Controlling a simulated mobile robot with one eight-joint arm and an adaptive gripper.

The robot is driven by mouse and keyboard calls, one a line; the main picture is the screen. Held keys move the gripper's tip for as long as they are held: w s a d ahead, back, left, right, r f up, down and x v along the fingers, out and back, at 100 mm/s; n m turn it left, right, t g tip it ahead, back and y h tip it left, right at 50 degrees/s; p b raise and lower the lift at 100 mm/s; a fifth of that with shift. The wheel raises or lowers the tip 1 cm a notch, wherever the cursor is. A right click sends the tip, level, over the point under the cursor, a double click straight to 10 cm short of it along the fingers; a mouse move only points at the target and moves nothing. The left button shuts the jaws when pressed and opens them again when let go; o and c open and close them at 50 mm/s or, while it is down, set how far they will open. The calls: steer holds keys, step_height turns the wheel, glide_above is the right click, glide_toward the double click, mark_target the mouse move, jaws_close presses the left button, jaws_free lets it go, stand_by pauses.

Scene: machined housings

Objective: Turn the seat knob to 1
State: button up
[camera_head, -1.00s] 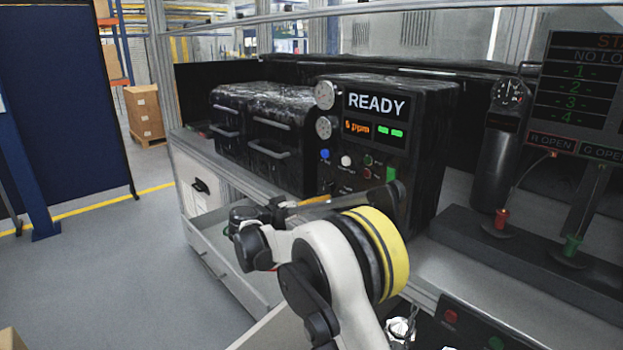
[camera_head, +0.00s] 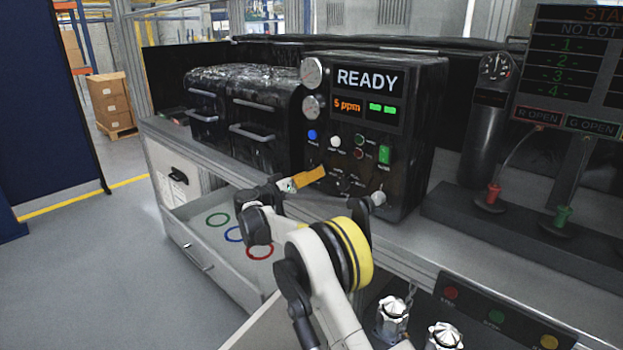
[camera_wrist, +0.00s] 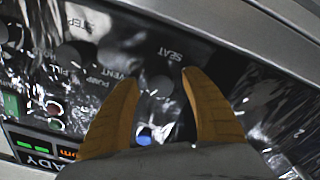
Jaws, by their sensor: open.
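The black test unit (camera_head: 415,165) with a lit READY screen (camera_head: 367,81) stands on the bench and carries several controls on its front. My gripper (camera_head: 318,175) is at the lower left of that front, its orange finger covering part of the panel. In the wrist view, the open orange fingers (camera_wrist: 160,79) point at the panel around the SEAT label (camera_wrist: 171,53). A dim round grey knob (camera_wrist: 160,86) shows between the fingertips, close to that label. I cannot read its pointer or setting, or tell whether a finger touches it.
A blue button (camera_head: 312,135), a white button (camera_head: 334,142) and a green switch (camera_head: 384,154) sit above the gripper. An open drawer (camera_head: 205,255) with coloured rings lies below left. Metal fittings (camera_head: 392,312) stand at the front.

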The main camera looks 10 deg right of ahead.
steer(key=shift+w+d, duration=0.15)
steer(key=shift+c, duration=0.5)
jaws_close()
steer(key=shift+n, duration=0.3)
steer(key=n+p, duration=0.1)
steer(key=n, duration=0.4)
steer(key=shift+r+n, duration=0.1)
steer(key=shift+n, duration=0.3)
steer(key=n, duration=0.5)
steer(key=shift+p, duration=0.4)
steer(key=shift+n, duration=0.4)
